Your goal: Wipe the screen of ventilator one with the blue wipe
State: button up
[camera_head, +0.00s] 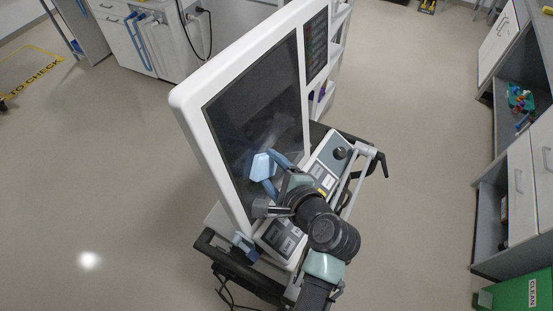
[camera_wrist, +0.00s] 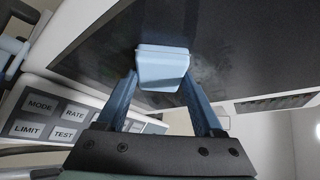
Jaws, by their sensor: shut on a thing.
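The ventilator (camera_head: 188,98) has a white frame around a large dark screen (camera_head: 250,98), which stands tilted in the picture. The blue wipe (camera_head: 262,166) is a light blue block at the lower part of the screen. My gripper (camera_head: 268,172) is shut on the wipe. In the wrist view the wipe (camera_wrist: 162,68) sits between my two blue fingers (camera_wrist: 162,85), with the dark screen (camera_wrist: 230,45) right behind it. It is at or very close to the glass; I cannot tell whether it touches. Pale smudges show on the screen beside the wipe.
Below the screen is a control panel (camera_wrist: 45,115) with MODE, RATE, LIMIT and TEST buttons. A knob (camera_head: 340,153) and a rail (camera_head: 363,185) stand to the right. Cabinets (camera_head: 520,170) line the right side, with a green CLEAN box (camera_head: 515,294). Open floor (camera_head: 110,180) lies left.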

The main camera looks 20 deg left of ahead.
aim_at(261, 169)
jog(key=shift+s+a+r+p, duration=0.1)
jog(key=shift+s+a+p, duration=0.1)
jog(key=shift+s, duration=0.4)
jog(key=shift+s+a+p, duration=0.1)
jog(key=shift+s+p, duration=0.1)
jog(key=shift+s, duration=0.35)
jog(key=shift+w+a+r+p, duration=0.1)
jog(key=shift+r+p, duration=0.95)
jog(key=shift+p, duration=0.05)
jog(key=shift+w+d+f+b, duration=0.1)
jog(key=shift+w+d+b, duration=0.3)
jog(key=shift+w, duration=1.35)
jog(key=shift+w+d+r+b, duration=0.15)
jog(key=shift+w+b, duration=0.5)
jog(key=shift+w, duration=1.1)
jog(key=shift+w+d+f+b, duration=0.2)
jog(key=shift+w+b, duration=0.3)
jog(key=shift+w, duration=1.25)
jog(key=s+d+p, duration=0.1)
jog(key=d, duration=0.5)
jog(key=shift+r+p, duration=0.4)
jog(key=shift+r, duration=0.05)
jog(key=shift+s+d+r+p, duration=0.15)
jog(key=shift+d+p, duration=0.1)
jog(key=shift+d, duration=0.5)
jog(key=shift+s+d+r+p, duration=0.1)
jog(key=shift+d+p, duration=0.1)
jog(key=shift+d, duration=0.55)
